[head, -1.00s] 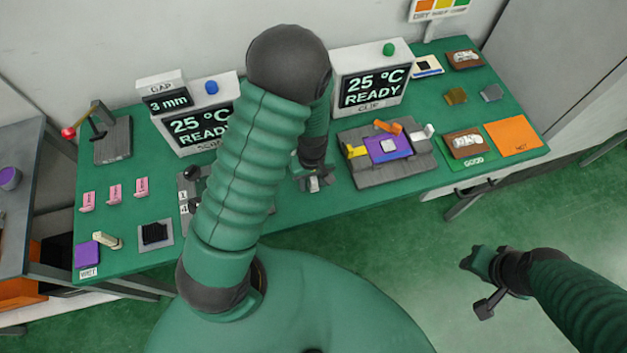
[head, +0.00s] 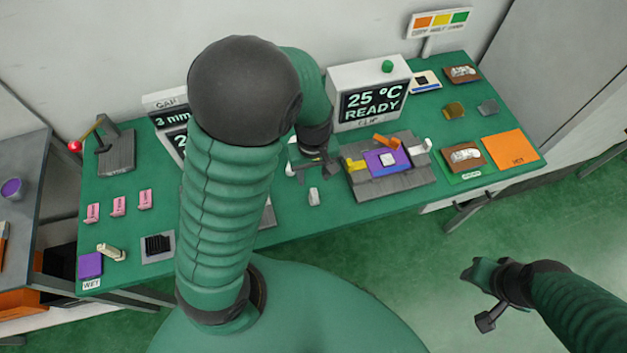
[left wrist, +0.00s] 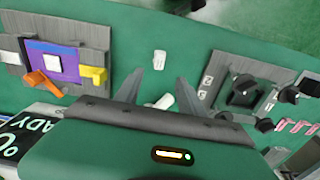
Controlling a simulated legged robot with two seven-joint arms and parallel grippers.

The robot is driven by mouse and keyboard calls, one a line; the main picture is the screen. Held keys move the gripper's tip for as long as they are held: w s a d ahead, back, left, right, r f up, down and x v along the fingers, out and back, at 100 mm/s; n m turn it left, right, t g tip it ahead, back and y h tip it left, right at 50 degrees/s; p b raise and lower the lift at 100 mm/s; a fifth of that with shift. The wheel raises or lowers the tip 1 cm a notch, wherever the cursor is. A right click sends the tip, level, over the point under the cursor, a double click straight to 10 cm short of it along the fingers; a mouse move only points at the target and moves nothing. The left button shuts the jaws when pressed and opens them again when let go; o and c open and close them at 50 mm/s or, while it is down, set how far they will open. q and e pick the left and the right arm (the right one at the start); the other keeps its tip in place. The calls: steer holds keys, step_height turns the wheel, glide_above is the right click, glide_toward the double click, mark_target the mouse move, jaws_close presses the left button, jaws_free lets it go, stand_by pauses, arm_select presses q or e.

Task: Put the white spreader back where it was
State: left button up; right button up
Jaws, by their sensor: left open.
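A small white piece, which I take for the white spreader (head: 314,196), is on the green table (head: 340,212), left of the grey clip fixture (head: 415,183). It also shows in the left wrist view (left wrist: 160,57), beyond the fingertips. My left gripper (head: 313,170) is open, a little behind and apart from this piece. In the left wrist view its two fingers (left wrist: 160,78) are spread. A second white rounded piece (left wrist: 163,101) shows between them, partly hidden by the gripper body; I cannot tell what it is. My right gripper (head: 485,298) is off the table at the right, its jaws unclear.
The clip fixture holds a purple plate (head: 380,166) with orange and yellow levers. The display box (head: 370,95) stands behind. A lever stand (head: 115,152), pink tags (head: 118,206) and a cream block (head: 110,252) are at the left. My left arm hides the table's middle left.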

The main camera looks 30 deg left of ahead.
arm_select(q)
steer(key=s+d+r+m+t, duration=0.2)
steer(key=s+d+r+m, duration=0.2)
steer(key=m, duration=0.5)
steer(key=shift+d+r+m+t, duration=0.2)
steer(key=shift+r+m+t, duration=0.05)
steer(key=shift+m+t, duration=0.05)
steer(key=shift+s+d+r, duration=0.1)
steer(key=shift+s, duration=0.1)
